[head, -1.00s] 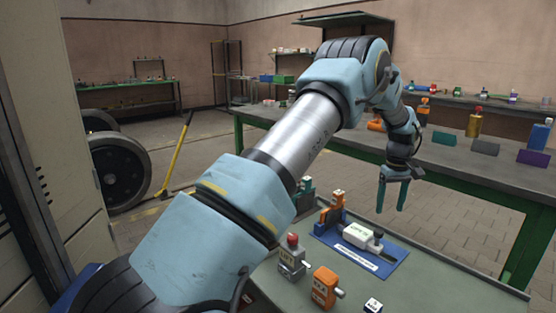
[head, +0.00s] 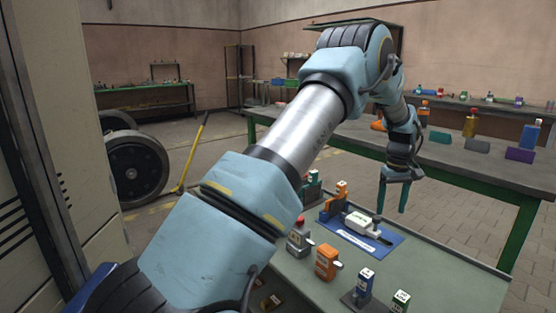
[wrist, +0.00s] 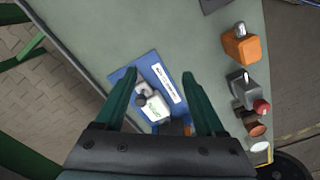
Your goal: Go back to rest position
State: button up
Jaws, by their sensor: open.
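My gripper (head: 393,193) is open and empty, pointing down above the far right part of the near table (head: 440,283). In the wrist view my gripper (wrist: 163,100) has its two green fingers spread apart, with the blue mat (wrist: 122,77) showing between and beyond them. On the blue mat, also seen in the head view (head: 370,241), are a white labelled block (head: 361,224) and an orange upright part (head: 339,196). The fingers are above these parts; nothing is held. The lower end of the mat is hidden by my gripper in the wrist view.
A green-legged bench (head: 450,158) stands behind. Black wheels (head: 137,168) and a yellow bar (head: 194,153) are at left.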

jog(key=s+a+r+p, duration=0.15)
jog(key=a+r, duration=0.35)
jog(key=a, duration=0.6)
jog(key=s+a+r+p, duration=0.1)
jog(key=a+r+p, duration=0.3)
jog(key=a, duration=0.6)
jog(key=s+a+r+m+p, duration=0.1)
jog(key=s+a+r+p, duration=0.1)
jog(key=s+a, duration=0.6)
jog(key=s+a+r+m+t+p, duration=0.1)
jog(key=s+a+r, duration=0.3)
jog(key=s+a, duration=0.4)
jog(key=a, duration=0.3)
jog(key=shift+s+p, duration=0.25)
jog(key=shift+p, duration=0.1)
